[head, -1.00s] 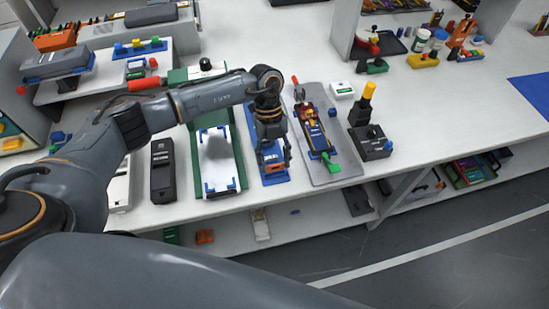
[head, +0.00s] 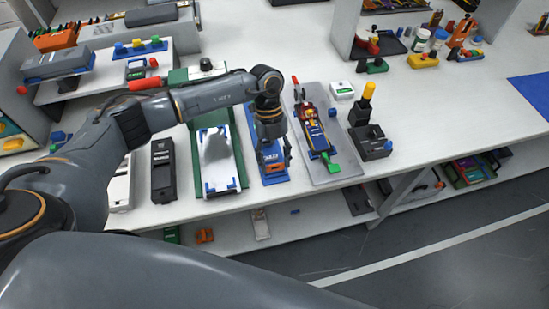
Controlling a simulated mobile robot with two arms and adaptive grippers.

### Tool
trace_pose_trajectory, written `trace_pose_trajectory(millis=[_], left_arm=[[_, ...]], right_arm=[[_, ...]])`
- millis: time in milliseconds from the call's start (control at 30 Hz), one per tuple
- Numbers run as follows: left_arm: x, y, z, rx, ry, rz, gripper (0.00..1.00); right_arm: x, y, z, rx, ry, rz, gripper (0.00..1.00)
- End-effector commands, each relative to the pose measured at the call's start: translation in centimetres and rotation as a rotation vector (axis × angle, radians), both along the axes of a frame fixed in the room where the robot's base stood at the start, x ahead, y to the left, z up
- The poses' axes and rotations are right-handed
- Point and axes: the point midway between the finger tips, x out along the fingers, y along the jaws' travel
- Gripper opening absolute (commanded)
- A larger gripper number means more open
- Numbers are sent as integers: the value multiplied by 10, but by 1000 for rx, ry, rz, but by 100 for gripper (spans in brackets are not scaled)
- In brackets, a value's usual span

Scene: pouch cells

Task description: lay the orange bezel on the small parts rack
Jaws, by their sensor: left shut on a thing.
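My left gripper (head: 273,148) is over a narrow blue rack (head: 276,177) with a pale label, near the front of the white bench. The gripper points down and is shut on a small orange piece (head: 271,158), which looks like the orange bezel. The fingers hide most of it. I cannot tell whether the piece touches the rack or is just above it. My right gripper is not in view.
Left of the rack is a green tray (head: 238,186) with a white sheet. Right is a grey tray (head: 327,180) holding a blue and yellow device, then a black block (head: 371,153) with a yellow-topped post. The bench's front edge is close.

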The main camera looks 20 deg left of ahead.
Motion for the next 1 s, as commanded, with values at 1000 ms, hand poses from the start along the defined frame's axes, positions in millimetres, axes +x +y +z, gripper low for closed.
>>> trace_pose_trajectory(millis=[1000], left_arm=[[0, 0, -14, 0, 0, 0, 38]], right_arm=[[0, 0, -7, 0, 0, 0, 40]])
